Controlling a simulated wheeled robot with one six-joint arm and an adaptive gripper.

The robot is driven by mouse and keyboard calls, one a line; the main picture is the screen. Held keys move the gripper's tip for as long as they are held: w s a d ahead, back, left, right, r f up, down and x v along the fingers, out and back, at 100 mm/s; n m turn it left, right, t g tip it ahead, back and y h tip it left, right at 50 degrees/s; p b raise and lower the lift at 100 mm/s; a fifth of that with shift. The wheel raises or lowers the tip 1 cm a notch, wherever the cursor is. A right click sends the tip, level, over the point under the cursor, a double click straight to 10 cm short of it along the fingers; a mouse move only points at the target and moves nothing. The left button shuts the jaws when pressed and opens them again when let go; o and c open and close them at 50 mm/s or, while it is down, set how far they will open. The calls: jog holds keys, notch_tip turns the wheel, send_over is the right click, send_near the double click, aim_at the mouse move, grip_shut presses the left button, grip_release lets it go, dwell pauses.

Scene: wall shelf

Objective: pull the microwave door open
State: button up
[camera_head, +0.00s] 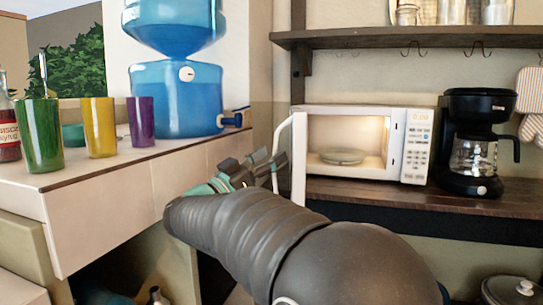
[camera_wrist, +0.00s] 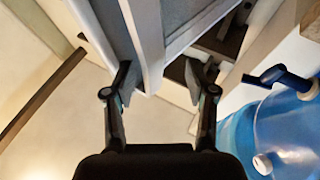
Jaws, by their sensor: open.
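The white microwave (camera_head: 406,145) stands on the dark wooden shelf, its lit inside and glass plate (camera_head: 342,156) in plain sight. Its door (camera_head: 299,160) stands swung out at the left side, seen nearly edge-on, with a curved pale handle (camera_head: 277,143) on its left. My gripper (camera_head: 262,168) is just left of the door, at about the height of its lower half. In the wrist view my gripper (camera_wrist: 160,80) is open, its fingers on either side of the door's pale edge (camera_wrist: 147,40). I cannot tell whether either finger touches it.
A black coffee maker (camera_head: 476,143) stands right of the microwave. On the left counter (camera_head: 110,178) are a blue water dispenser (camera_head: 175,100), also in the wrist view (camera_wrist: 290,125), and green, yellow and purple cups. An upper shelf (camera_head: 400,37) with hooks hangs above.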

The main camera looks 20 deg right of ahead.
jog(key=v, duration=0.6)
jog(key=shift+a, duration=0.25)
jog(key=shift+s+f, duration=0.1)
jog(key=shift+s, duration=0.05)
